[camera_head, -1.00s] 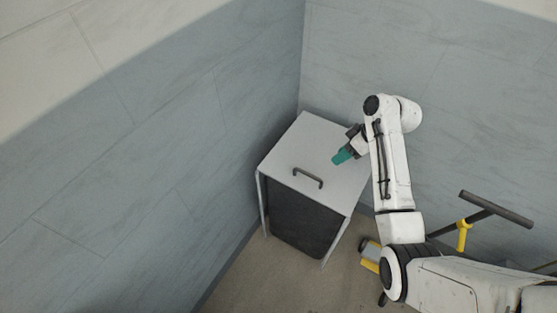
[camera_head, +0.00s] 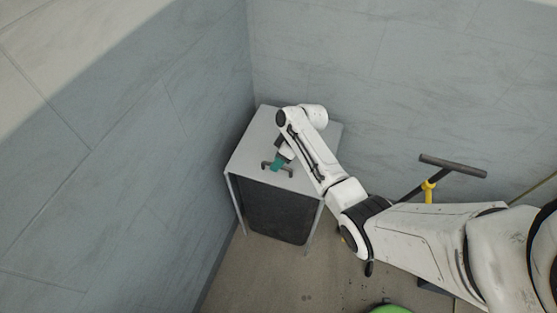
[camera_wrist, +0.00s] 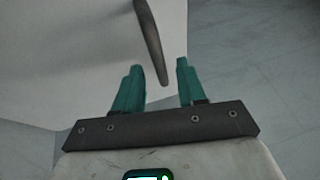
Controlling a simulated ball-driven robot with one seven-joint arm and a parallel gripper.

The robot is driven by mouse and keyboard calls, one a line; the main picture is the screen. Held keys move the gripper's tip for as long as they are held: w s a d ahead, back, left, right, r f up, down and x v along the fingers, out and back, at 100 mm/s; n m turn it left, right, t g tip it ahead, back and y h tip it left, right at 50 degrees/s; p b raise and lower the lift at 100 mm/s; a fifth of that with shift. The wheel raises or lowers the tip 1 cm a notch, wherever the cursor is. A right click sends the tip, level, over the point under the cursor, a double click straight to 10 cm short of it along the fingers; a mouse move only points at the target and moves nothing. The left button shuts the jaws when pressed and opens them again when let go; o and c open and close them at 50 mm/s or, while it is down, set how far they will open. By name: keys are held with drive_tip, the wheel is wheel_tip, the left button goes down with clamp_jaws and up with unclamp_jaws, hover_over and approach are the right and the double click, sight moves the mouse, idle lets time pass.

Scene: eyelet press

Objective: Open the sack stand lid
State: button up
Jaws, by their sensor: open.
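The sack stand is a light grey box-like frame with a dark sack (camera_head: 275,213) hanging inside. Its flat grey lid (camera_head: 247,148) lies closed on top. A dark bar handle (camera_head: 266,165) sits near the lid's front edge; my gripper hides part of it. My gripper (camera_head: 277,164) has teal fingers and is at the handle in the head view. In the wrist view my gripper (camera_wrist: 157,80) has its fingers apart, with the handle (camera_wrist: 150,40) reaching down toward the gap between them. I cannot tell whether they touch it.
Tiled grey walls (camera_head: 320,60) meet in a corner close behind and left of the stand. A dark T-shaped bar with a yellow part (camera_head: 429,190) stands at the right. A green object (camera_head: 390,309) shows at the bottom edge. The floor (camera_head: 275,275) in front is clear.

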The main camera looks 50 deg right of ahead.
drive_tip(key=shift+f, duration=0.1)
clamp_jaws()
idle(0.3)
idle(0.4)
